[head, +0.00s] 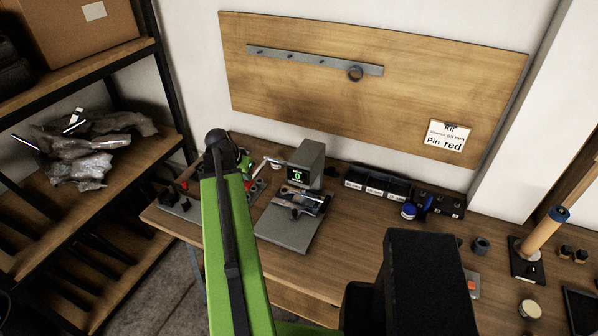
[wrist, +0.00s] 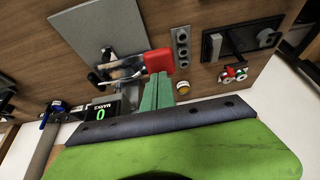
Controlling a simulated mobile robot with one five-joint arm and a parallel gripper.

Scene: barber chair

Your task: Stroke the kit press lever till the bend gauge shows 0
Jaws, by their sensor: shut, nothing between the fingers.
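The kit press (head: 290,215) stands on the bench with a flat grey plate and an upright grey block. The block's dark display, the bend gauge (head: 298,176), shows a green 0. The gauge also shows in the wrist view (wrist: 101,113) with a green 0 and small lettering. The lever's red handle (wrist: 147,62) is in the wrist view, with a metal rod at its left. My gripper (wrist: 158,78) is shut and empty, its green fingers right at the red handle's edge; I cannot tell whether they touch. In the head view my arm hides the gripper.
Black labelled bins (head: 380,184) stand right of the press. A shelf rack (head: 95,150) is at left. A tan cylinder (head: 545,230) stands at right.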

